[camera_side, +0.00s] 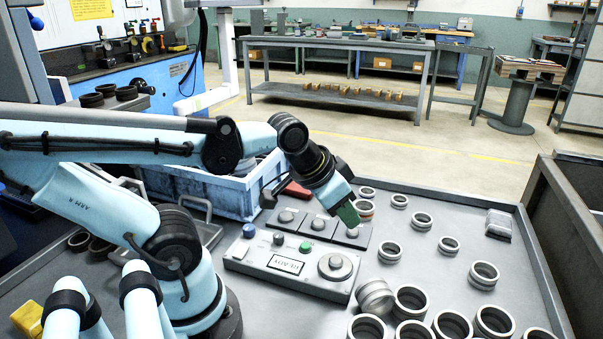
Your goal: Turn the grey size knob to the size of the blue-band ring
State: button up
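The control box (292,264) lies on the grey tray, with a large round grey knob (335,265) at its right end. I take this for the size knob; its setting is too small to read. My gripper (346,211) points down above and behind the knob, apart from it. Its green tip is seen edge-on, so I cannot tell whether it is open or shut. No blue band can be made out on any ring. A ring with a reddish band (365,209) stands just right of my gripper.
Three dark plates with round knobs (318,223) sit behind the box. The box also has a blue button (249,230), a green button (305,247) and a small display (286,264). Several grey rings (410,302) crowd the right side. A blue crate (215,190) stands behind.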

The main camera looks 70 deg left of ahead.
jog(key=o, duration=0.4)
jog(key=a+g, duration=0.1)
jog(key=s+a, duration=0.1)
jog(key=a, duration=0.1)
jog(key=s+a+g, duration=0.1)
jog(key=a, duration=0.1)
jog(key=shift+s+a+r+m+g+y, duration=0.1)
jog(key=shift+s+r+m+g+y, duration=0.1)
jog(key=shift+r+m+g+y, duration=0.1)
jog(key=m+g+h, duration=0.1)
jog(key=g, duration=0.3)
send_near(279, 235)
jog(key=shift+f, duration=4.25)
grip_shut()
